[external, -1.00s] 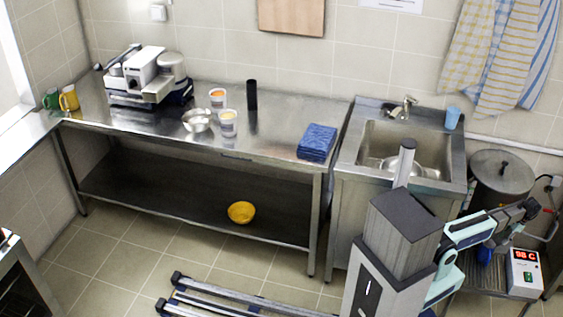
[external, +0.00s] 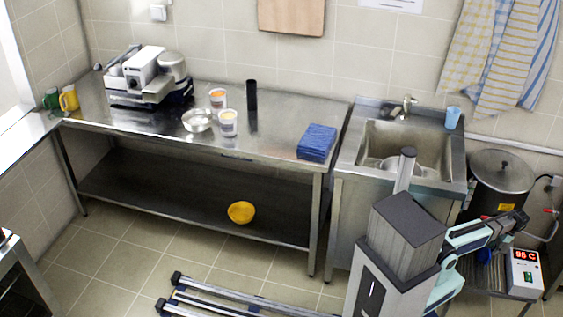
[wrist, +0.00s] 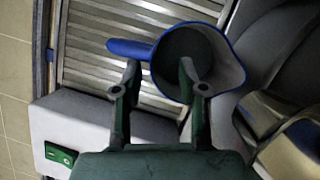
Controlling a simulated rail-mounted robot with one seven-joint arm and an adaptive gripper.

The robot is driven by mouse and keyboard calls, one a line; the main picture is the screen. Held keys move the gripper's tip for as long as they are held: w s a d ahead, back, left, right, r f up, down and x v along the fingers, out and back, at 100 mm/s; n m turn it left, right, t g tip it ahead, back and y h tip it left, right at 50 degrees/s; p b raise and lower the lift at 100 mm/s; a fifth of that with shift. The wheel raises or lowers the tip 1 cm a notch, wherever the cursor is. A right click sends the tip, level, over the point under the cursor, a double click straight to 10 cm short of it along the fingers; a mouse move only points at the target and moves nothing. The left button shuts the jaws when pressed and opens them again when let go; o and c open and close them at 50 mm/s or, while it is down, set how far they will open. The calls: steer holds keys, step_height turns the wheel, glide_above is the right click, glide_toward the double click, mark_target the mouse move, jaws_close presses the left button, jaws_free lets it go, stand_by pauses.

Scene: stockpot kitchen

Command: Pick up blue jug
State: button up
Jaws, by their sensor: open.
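The blue jug (wrist: 196,62) shows from above in the wrist view, over a slatted metal rack (wrist: 95,45). Its mouth faces the camera, its handle (wrist: 128,48) points left and its spout is at the right. My gripper (wrist: 158,70) is open, with its two green fingers apart. The left fingertip is near the handle and the right one overlaps the jug's body in the picture. I cannot tell whether either finger touches it. In the external view my arm largely hides the jug; a little blue shows below the arm's end.
A control box (external: 525,272) with a red display stands right of the rack; its green switch (wrist: 60,155) shows in the wrist view. A large lidded pot (external: 500,180) is behind. The sink (external: 405,150) is to the left, with a light blue cup (external: 453,118) on its edge.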

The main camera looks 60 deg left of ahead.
mark_target(484, 258)
steer(key=shift+b+x, duration=0.65)
steer(key=shift+x, duration=2.15)
steer(key=shift+d, duration=0.15)
jaws_close()
